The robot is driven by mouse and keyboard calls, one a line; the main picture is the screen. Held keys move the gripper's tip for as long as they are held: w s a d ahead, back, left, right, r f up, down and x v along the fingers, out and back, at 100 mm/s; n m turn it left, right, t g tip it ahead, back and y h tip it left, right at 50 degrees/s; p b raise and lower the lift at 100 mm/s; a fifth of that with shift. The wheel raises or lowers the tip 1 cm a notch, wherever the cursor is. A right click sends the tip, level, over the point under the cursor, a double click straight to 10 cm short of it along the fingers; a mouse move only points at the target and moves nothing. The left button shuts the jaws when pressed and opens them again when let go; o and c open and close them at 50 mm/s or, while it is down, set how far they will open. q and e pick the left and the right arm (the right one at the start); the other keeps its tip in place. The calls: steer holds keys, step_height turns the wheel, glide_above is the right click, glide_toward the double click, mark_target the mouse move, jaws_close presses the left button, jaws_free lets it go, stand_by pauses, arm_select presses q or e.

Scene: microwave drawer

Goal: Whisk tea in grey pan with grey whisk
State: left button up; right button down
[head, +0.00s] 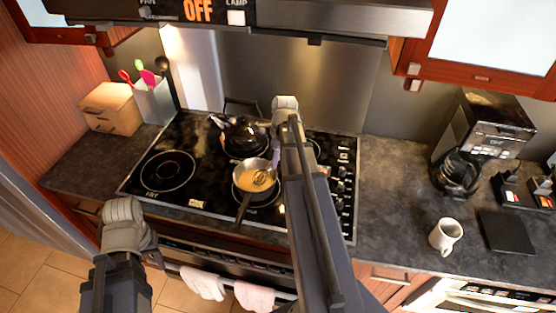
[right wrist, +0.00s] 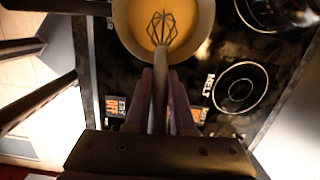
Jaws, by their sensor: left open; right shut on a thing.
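The grey pan (head: 243,202) sits on a front burner of the black cooktop with orange-brown tea (head: 252,181) in it. In the right wrist view the pan (right wrist: 204,20) is at the top, cut off by the frame. The grey whisk (right wrist: 163,28) has its wire head in the tea. My right gripper (right wrist: 160,95) is shut on the whisk's handle, just outside the pan rim. In the head view my right arm hides that gripper, and the whisk head (head: 262,180) shows in the pan. My left gripper (head: 157,258) is partly visible, open and empty, low in front of the stove.
A black kettle (head: 240,134) stands behind the pan. A white utensil holder (head: 153,101) and wooden box (head: 110,107) stand at the left. A white mug (head: 446,235) and coffee maker (head: 462,165) stand on the right counter. Towels (head: 202,283) hang at the oven front.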

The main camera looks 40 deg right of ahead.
steer(key=shift+s+d+r+p, duration=0.5)
steer(key=shift+s+r+p, duration=0.05)
steer(key=shift+r+p, duration=0.8)
steer(key=shift+s+d+r+p, duration=0.5)
steer(key=shift+d+r+p, duration=0.05)
steer(key=shift+r+p, duration=0.8)
steer(key=shift+s+d+r+p, duration=0.5)
steer(key=shift+s+r+p, duration=0.05)
steer(key=shift+r+p, duration=0.8)
step_height(320, 180, up, 4)
steer(key=p, duration=0.4)
steer(key=shift+f, duration=0.1)
